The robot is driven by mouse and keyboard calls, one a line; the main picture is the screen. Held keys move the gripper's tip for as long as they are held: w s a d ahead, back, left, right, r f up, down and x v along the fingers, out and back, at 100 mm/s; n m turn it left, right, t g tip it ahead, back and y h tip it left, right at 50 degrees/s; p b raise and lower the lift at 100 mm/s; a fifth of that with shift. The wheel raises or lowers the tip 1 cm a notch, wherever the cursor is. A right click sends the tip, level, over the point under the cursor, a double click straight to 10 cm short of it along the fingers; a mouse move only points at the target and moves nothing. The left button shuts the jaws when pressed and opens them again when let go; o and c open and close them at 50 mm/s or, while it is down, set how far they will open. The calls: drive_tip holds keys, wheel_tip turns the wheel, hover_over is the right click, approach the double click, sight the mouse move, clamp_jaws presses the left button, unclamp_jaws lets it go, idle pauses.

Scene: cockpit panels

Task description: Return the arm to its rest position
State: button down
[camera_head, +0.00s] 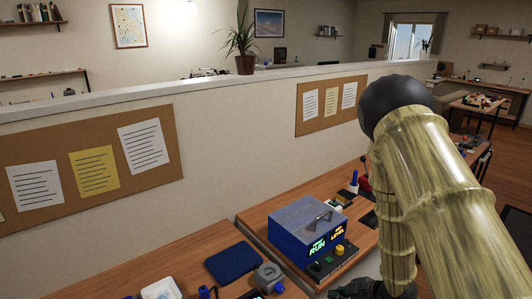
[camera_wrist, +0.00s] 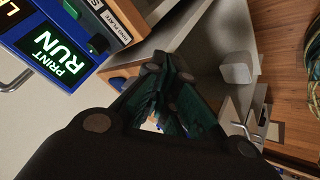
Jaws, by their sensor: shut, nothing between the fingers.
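My arm, with a bamboo-like surface, fills the right side of the head view. My gripper (camera_head: 362,289) is at the bottom edge of that view, partly cut off, just right of the blue box (camera_head: 306,232) with lit "RUN" and "LEVEL" labels. In the wrist view my gripper (camera_wrist: 168,72) is shut, with its dark fingers together and nothing held. The blue box (camera_wrist: 30,38) shows there at upper left, apart from the fingers.
A wooden desk (camera_head: 215,240) holds a dark blue pad (camera_head: 233,262) and a grey device (camera_head: 269,276). A partition wall (camera_head: 235,140) with pinboards stands behind. Wooden floor (camera_wrist: 285,60) shows at the right of the wrist view.

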drive_tip(key=s+f+m+g+h+b, duration=0.1)
drive_tip(key=s+f+m, duration=0.4)
drive_tip(key=s, duration=0.7)
drive_tip(key=s+f+m+g+h+b, duration=0.1)
drive_tip(key=s+f+m+g+h, duration=0.2)
drive_tip(key=s, duration=0.9)
drive_tip(key=s+f+m+g+h+b, duration=0.1)
drive_tip(key=s+f+m+g+h, duration=0.1)
drive_tip(key=s+f+m, duration=0.6)
drive_tip(key=s+f, duration=0.3)
drive_tip(key=s, duration=0.1)
drive_tip(key=shift+s, duration=0.25)
